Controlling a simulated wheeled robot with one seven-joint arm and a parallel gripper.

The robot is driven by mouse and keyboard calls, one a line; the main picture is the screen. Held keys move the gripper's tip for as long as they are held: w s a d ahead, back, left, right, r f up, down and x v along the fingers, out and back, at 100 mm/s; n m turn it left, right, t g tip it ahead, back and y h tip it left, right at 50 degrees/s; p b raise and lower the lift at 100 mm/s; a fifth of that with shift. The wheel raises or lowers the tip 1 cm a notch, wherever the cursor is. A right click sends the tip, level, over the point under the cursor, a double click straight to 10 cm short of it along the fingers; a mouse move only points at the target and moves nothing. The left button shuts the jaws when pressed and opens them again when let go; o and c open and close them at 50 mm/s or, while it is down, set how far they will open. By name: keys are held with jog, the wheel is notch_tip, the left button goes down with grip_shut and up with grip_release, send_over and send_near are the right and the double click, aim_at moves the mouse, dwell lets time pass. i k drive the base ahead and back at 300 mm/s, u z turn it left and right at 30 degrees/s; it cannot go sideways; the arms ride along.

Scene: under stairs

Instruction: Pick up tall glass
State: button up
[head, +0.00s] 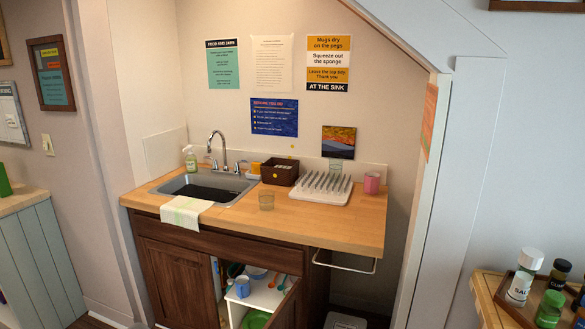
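Another clear glass (335,166) shows at the back of the counter, partly hidden behind the drying rack. I cannot tell for sure from this view which of them is the tall glass. My gripper is not in view.
The sink (207,187) with faucet is at left, a towel (187,211) over its edge. The white drying rack (322,188), dark bin (279,172) and pink mug (372,183) crowd the back. The cabinet below is open. A sloping wall bounds the right.

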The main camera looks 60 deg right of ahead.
aim_at(335, 163)
jog(key=u, duration=0.05)
jog(key=i, duration=1.65)
jog(key=z, duration=0.65)
jog(key=i, duration=0.9)
jog(key=z, duration=1.5)
jog(key=i, duration=0.8)
jog(key=z, duration=0.7)
